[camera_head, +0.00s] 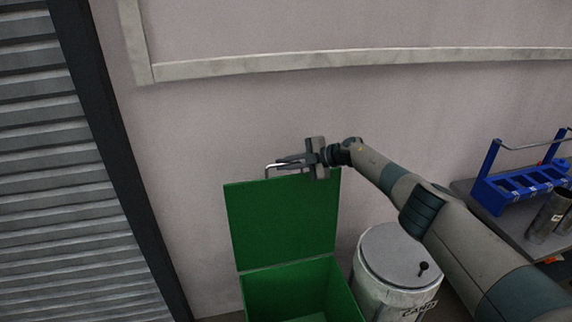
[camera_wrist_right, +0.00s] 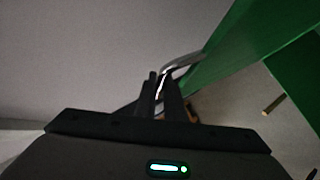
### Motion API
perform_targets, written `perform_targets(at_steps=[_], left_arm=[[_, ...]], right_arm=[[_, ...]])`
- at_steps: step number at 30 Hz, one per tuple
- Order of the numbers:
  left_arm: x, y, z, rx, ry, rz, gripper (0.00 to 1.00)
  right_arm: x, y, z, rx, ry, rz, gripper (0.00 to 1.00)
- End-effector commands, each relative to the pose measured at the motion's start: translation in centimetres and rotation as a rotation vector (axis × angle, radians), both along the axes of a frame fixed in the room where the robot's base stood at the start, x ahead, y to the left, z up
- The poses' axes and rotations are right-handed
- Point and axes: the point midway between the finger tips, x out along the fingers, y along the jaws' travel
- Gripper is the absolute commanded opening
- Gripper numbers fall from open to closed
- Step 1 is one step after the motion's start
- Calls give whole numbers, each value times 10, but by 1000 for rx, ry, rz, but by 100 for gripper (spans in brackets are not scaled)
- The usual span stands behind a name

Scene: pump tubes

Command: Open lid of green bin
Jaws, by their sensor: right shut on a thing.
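The green bin (camera_head: 262,289) stands against the wall at the lower middle of the head view, with its inside showing. Its green lid (camera_head: 280,222) stands upright at the back. A metal handle (camera_head: 268,169) is at the lid's top edge; it also shows in the right wrist view (camera_wrist_right: 190,61). My right gripper (camera_head: 282,163) is at the top of the lid, its fingers shut on the handle. In the right wrist view the fingers (camera_wrist_right: 162,85) meet around the handle beside the green lid (camera_wrist_right: 232,45). My left gripper is not in view.
A whitish round canister (camera_head: 392,255) with a black knob stands just right of the bin. A blue rack (camera_head: 520,185) and grey cylinders (camera_head: 548,215) are on a table at the right. A slatted shutter (camera_head: 70,190) is at the left.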

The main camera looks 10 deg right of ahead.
Motion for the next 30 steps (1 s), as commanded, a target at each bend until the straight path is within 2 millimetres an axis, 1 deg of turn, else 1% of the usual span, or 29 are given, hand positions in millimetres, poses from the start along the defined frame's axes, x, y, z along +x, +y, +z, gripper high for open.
perform_targets(at_steps=[1,3,9,10,12,22,30], left_arm=[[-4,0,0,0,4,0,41],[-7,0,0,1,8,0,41],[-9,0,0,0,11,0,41],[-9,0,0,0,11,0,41],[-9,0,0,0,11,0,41],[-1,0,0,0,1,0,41],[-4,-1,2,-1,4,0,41]], right_arm=[[3,-1,4,0,-8,-7,0],[3,-1,4,0,-10,-8,0],[4,-2,6,1,-13,-10,0],[4,-2,6,1,-13,-10,12],[4,-2,6,1,-13,-10,28],[3,-1,4,0,-8,-6,28],[-2,-9,8,0,-9,-6,28]])
